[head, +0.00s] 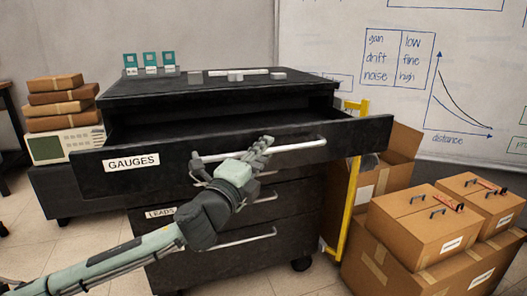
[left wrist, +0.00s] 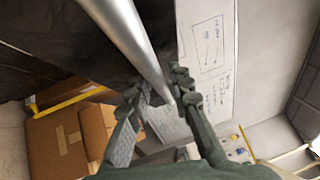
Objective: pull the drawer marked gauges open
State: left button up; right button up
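The drawer marked GAUGES (head: 240,150) is the top drawer of a black cabinet. It stands pulled out, and its dark inside shows behind the front panel. Its white label (head: 133,162) is at the left of the front. The silver bar handle (head: 300,146) crosses the front to the right of the label. My left gripper (head: 264,145) is at the handle, its fingers drawn together around the bar. In the left wrist view the bar (left wrist: 128,35) runs down between the two fingertips (left wrist: 160,82). The fingers hide part of the handle. My right gripper is in neither view.
A LEADS drawer (head: 160,212) and another drawer sit below, shut. Teal-framed items (head: 151,60) stand on the cabinet top. Parcels (head: 58,100) are stacked at left over a cream instrument (head: 58,147). A yellow frame (head: 350,190) and cardboard boxes (head: 415,225) stand close at right.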

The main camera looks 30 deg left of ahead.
pick_arm(q)
jog(key=s+f, duration=0.1)
jog(key=s, duration=0.6)
jog(key=shift+s+d, duration=0.2)
jog(key=shift+d, duration=0.1)
dwell(0.4)
jog(key=s+a+f+n+g+y, duration=0.1)
jog(key=s+a+f+n+g, duration=0.2)
jog(key=f, duration=0.7)
jog(key=a+f+n+g+y, duration=0.1)
jog(key=a+f+n+g, duration=0.3)
jog(key=f, duration=0.6)
jog(key=s+f+n+g+y, duration=0.2)
jog(key=f+n+g, duration=0.15)
jog(key=f, duration=0.55)
jog(key=s+d+f+n+g+h, duration=0.2)
jog(key=s+d+f, duration=0.3)
jog(key=f, duration=0.5)
jog(key=s+d+f+n+g+h, duration=0.2)
jog(key=s+d+f+n+g, duration=0.2)
jog(key=s+f, duration=0.5)
jog(key=shift+d+f+n, duration=0.35)
jog(key=shift+d+f, duration=0.5)
